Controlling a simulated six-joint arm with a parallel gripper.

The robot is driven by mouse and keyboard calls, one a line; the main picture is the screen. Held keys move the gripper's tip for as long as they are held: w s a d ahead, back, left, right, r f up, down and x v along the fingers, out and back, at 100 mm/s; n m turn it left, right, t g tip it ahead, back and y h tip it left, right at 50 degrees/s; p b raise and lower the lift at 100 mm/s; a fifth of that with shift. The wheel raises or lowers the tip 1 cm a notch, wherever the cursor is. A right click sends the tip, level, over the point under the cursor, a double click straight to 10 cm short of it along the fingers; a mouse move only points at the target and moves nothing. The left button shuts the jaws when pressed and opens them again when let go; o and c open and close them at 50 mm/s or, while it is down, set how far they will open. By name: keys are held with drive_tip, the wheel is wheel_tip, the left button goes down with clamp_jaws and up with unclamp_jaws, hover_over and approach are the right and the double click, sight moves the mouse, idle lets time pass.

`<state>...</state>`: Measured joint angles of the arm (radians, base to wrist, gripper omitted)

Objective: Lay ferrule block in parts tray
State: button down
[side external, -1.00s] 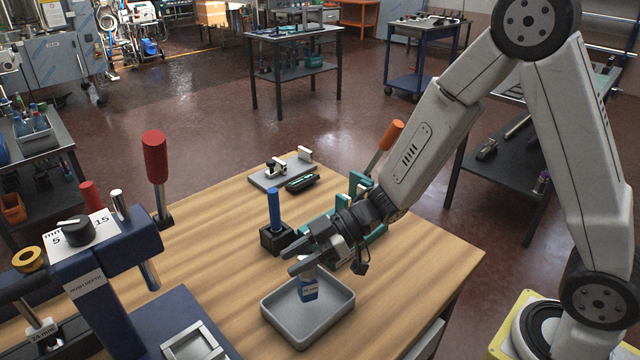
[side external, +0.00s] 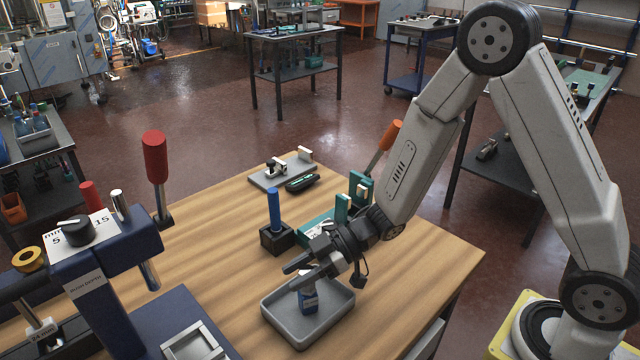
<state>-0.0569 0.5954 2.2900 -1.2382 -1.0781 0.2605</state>
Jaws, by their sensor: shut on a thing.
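The grey parts tray (side external: 277,328), shallow with raised walls, lies on the wooden table below. The block's lower end is inside the tray's outline, near the middle. I cannot tell whether it touches the tray floor. Nothing else shows in the tray.
A blue-handled tool (side external: 274,208) stands in a dark block (side external: 276,241) behind the tray. A teal fixture (side external: 318,228) with an orange-handled lever (side external: 390,134) is close behind my gripper. A dark blue press (side external: 105,285) stands left. Bare wood (side external: 415,275) lies right.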

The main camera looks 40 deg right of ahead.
drive_tip(key=shift+c, duration=1.5)
unclamp_jaws()
drive_tip(key=shift+r, duration=0.15)
drive_tip(key=shift+d, duration=0.1)
drive_tip(key=v, duration=1.1)
drive_tip(key=shift+s+d, duration=0.25)
drive_tip(key=shift+d, duration=0.05)
drive_tip(key=shift+r, duration=0.15)
drive_tip(key=shift+w, duration=0.15)
